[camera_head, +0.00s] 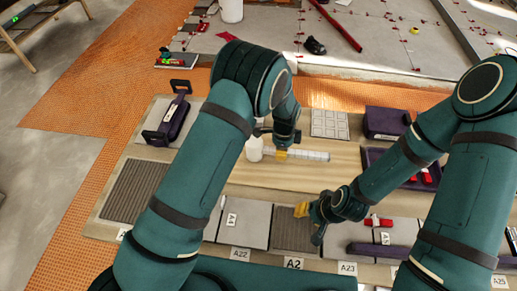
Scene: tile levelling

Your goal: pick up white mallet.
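The white mallet lies on the wooden work board (345,178), its white head (254,149) to the left and its pale handle (310,155) pointing right. My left gripper (281,154) is over the handle close to the head, its yellow fingertips at the handle. Whether they are closed on it is too small to tell. My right gripper (302,210) is nearer, above the dark ribbed tile marked A2, apart from the mallet. One yellow fingertip shows clearly; its opening is hidden by the angle.
A purple-handled tool (175,118) lies at the board's left. A white gridded tile (330,124), a purple box (385,122) and a purple tray (374,155) with red items are right of the mallet. Labelled tiles line the front; a red-and-white piece (378,222) lies on one.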

